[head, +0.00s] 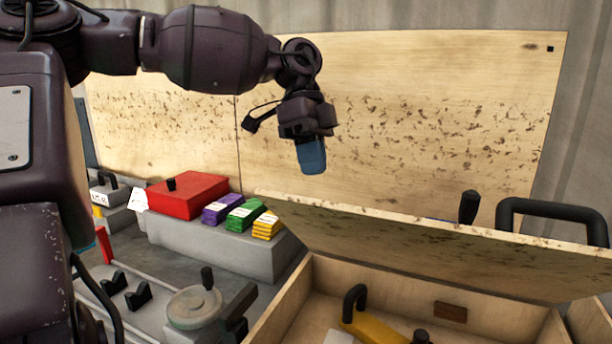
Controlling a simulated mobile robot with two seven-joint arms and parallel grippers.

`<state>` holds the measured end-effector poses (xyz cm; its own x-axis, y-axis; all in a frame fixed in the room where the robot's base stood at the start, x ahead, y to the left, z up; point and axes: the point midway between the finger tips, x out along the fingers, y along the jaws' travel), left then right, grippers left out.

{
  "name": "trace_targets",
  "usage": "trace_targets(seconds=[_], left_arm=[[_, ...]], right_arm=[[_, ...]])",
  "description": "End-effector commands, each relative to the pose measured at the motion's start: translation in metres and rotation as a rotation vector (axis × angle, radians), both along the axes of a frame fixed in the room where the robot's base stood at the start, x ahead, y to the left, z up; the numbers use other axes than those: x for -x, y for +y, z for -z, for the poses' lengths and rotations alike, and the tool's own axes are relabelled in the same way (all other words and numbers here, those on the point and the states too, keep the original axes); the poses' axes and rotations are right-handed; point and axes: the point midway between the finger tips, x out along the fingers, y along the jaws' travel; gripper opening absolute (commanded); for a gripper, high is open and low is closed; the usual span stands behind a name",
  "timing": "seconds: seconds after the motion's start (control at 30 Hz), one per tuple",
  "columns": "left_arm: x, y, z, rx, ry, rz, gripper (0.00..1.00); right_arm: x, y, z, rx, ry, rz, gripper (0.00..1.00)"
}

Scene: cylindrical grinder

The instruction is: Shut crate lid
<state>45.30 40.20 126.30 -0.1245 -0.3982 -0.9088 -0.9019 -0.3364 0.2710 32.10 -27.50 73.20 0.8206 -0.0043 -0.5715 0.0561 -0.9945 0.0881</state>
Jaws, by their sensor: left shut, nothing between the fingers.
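The wooden crate (300,285) stands at the lower right, and its inside shows. Its lid (440,240) is a plywood panel with a stained edge, tilted up over the back of the crate, so the crate is open. My left gripper (312,158), with blue fingers, hangs pointing down above and behind the lid's left part, apart from it. Its fingers are together with nothing between them. My right gripper does not show.
A black handle (552,208) rises at the right. Plywood panels (400,110) stand behind.

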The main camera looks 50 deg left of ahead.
Motion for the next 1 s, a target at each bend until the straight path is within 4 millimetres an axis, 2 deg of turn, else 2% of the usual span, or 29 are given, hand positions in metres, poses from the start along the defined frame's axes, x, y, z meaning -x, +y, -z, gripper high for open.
trace_targets(seconds=[0.03, 0.1, 0.3, 0.57, 1.0], left_arm=[[0.007, -0.002, -0.001, 0.002, -0.006, 0.001, 0.00], [0.012, -0.005, 0.004, 0.003, -0.007, 0.003, 0.00], [0.021, -0.010, 0.016, 0.001, -0.005, 0.001, 0.00], [0.022, -0.010, 0.019, 0.000, -0.003, 0.000, 0.00], [0.023, -0.005, 0.021, -0.005, -0.016, -0.001, 0.00]], right_arm=[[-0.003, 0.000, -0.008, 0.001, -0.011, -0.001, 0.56], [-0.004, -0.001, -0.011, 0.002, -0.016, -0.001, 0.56], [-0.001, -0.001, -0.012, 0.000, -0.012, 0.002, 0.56], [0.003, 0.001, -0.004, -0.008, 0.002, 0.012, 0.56], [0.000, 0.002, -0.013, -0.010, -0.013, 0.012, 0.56]])
